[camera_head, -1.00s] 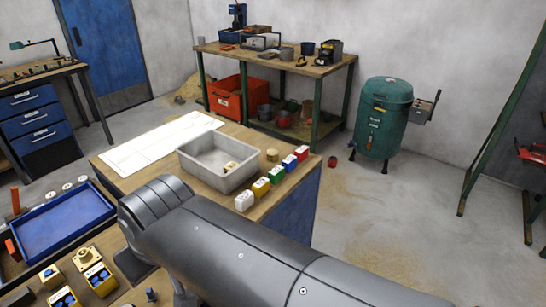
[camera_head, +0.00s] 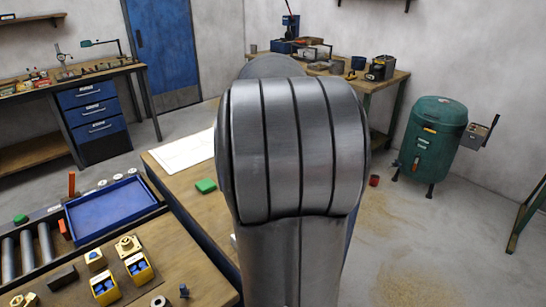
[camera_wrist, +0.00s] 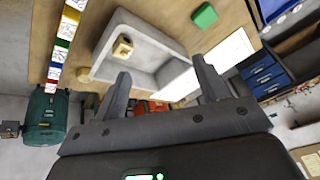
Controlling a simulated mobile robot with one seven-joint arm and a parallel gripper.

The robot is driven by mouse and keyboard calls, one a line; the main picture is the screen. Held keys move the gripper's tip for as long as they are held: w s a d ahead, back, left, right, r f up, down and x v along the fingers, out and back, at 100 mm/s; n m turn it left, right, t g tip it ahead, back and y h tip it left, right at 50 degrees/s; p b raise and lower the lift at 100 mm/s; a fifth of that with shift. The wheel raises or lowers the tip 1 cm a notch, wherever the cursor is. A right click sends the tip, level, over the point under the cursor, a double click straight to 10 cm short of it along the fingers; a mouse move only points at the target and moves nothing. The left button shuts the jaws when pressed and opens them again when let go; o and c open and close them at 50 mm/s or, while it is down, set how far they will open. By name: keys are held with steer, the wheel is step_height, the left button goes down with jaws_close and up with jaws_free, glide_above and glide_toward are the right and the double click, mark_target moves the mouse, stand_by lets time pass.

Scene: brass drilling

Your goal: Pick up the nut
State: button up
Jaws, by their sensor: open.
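A small grey ring with a dark hole (camera_head: 157,301), which looks like a nut, lies at the bottom edge of the head view on the wooden bench, near a small dark bolt-like piece (camera_head: 184,291). In the wrist view my gripper (camera_wrist: 162,77) is open and empty, its two dark fingers apart. Beyond it is a grey bin (camera_wrist: 176,47) with a small brass-coloured part (camera_wrist: 122,48) in it. I cannot tell if that part is a nut. In the head view my arm hides the gripper and the bin.
A blue tray (camera_head: 103,207) and yellow boxes with blue parts (camera_head: 140,268) are on the left bench. A green block (camera_head: 205,186) lies on the worktop; it also shows in the wrist view (camera_wrist: 204,15). A row of coloured blocks (camera_wrist: 62,45) stands beside the bin. A green tank (camera_head: 432,135) stands right.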

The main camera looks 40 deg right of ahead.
steer(key=d+f+m, duration=0.1)
steer(key=d+f, duration=0.4)
steer(key=d, duration=0.5)
steer(key=d+f+m+g+h, duration=0.1)
steer(key=d+f, duration=0.5)
steer(key=d, duration=0.4)
steer(key=d+f+m+g+h, duration=0.1)
steer(key=d+f, duration=0.5)
steer(key=d, duration=0.4)
steer(key=shift+w+d+m, duration=0.15)
steer(key=shift+d+m, duration=0.15)
steer(key=shift+d, duration=0.1)
steer(key=x, duration=0.5)
steer(key=shift+a+f, duration=0.1)
steer(key=shift+f, duration=0.15)
steer(key=shift+r, duration=0.1)
steer(key=c, duration=1.3)
